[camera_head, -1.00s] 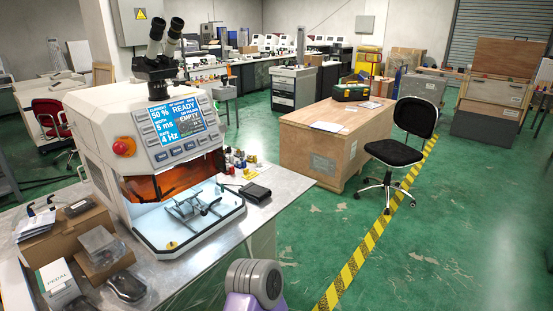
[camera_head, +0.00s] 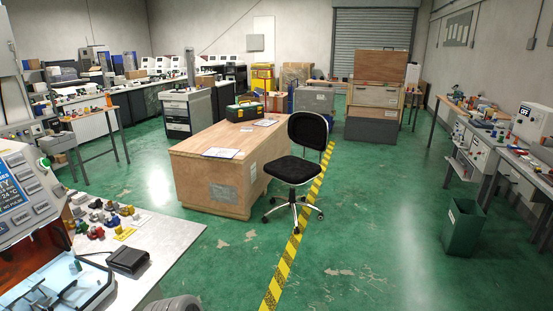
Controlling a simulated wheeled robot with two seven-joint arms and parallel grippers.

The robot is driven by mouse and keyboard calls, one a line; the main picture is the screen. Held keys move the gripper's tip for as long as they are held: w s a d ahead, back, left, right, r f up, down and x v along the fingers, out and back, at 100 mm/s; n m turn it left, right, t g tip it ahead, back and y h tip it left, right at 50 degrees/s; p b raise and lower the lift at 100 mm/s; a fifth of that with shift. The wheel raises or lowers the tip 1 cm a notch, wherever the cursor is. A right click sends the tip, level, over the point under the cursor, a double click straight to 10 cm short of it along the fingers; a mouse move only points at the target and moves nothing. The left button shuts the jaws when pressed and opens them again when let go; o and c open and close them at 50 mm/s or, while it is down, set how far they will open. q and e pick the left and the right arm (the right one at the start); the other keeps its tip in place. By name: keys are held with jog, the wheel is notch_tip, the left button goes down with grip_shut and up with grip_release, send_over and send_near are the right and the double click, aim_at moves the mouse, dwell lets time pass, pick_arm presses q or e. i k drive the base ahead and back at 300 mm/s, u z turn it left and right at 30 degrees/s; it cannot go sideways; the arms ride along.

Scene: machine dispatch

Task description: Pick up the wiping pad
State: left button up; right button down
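I cannot make out a wiping pad in the head view. The white machine (camera_head: 22,190) with a blue screen is cut off at the left edge. It stands on a pale metal table (camera_head: 178,238). A small black box (camera_head: 128,259) with a cable lies on that table beside the machine. Several small coloured parts lie behind it. Neither gripper is in view; only a grey piece of my own arm shows at the bottom edge.
A wooden crate (camera_head: 211,185) and a black office chair (camera_head: 292,170) stand mid-floor. Yellow-black tape (camera_head: 282,270) runs along the green floor. At the right are a green bin (camera_head: 463,229) and a bench with equipment (camera_head: 489,146). The floor between tape and bin is clear.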

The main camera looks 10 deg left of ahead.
aim_at(77, 212)
jog(key=u, duration=0.2)
jog(key=i, duration=2)
jog(key=u, duration=0.4)
jog(key=i, duration=2.1)
jog(key=u, duration=1.15)
jog(key=i, duration=1.6)
jog(key=u, duration=1.3)
